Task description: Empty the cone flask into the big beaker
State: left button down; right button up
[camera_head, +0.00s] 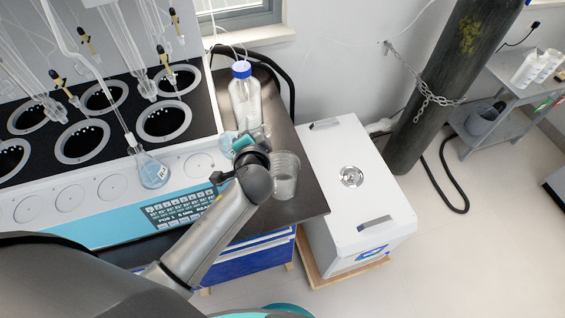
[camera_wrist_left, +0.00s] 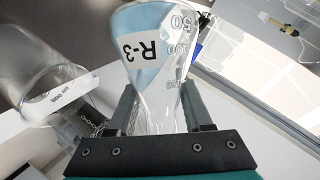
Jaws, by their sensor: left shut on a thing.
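The clear cone flask (camera_wrist_left: 160,50), labelled R-3 and holding pale blue liquid, fills the middle of the left wrist view. My left gripper (camera_wrist_left: 157,108) is shut on its neck. In the head view my left gripper (camera_head: 246,143) is above the bench, and the flask (camera_head: 227,141) shows partly to its left, mostly hidden by the gripper. The big beaker (camera_head: 286,178) is clear and stands upright on the black bench, just right of my left wrist. It also shows at the left of the wrist view (camera_wrist_left: 38,72). The flask and beaker look apart. My right gripper is not in view.
A blue-capped bottle (camera_head: 244,100) stands behind the gripper. The distiller (camera_head: 110,185), with several round wells and glass tubes, is on the left; another flask (camera_head: 152,171) hangs at its front. A white box (camera_head: 350,210) stands right of the bench.

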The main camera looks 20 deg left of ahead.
pick_arm(q)
jog(key=shift+a+r+m+y, duration=0.15)
jog(key=shift+r+m+y, duration=0.25)
jog(key=shift+m, duration=0.1)
dwell(0.5)
jog(key=shift+a+f+m+y+b, duration=0.1)
jog(key=shift+f+m+y+b, duration=0.2)
jog(key=shift+m+y+b, duration=0.25)
dwell(0.4)
jog(key=shift+w+d+f+m+y+b, duration=0.1)
jog(key=shift+d+f+m+y+b, duration=0.25)
jog(key=shift+d+m+y+b, duration=0.45)
dwell(0.5)
jog(key=shift+f+m+t+y+b, duration=0.3)
jog(key=shift+f+m+y+b, duration=0.3)
jog(key=shift+m+b, duration=0.4)
dwell(2.3)
jog(key=shift+f+m+b, duration=0.45)
jog(key=shift+f+b, duration=0.2)
jog(key=shift+f, duration=0.1)
dwell(0.7)
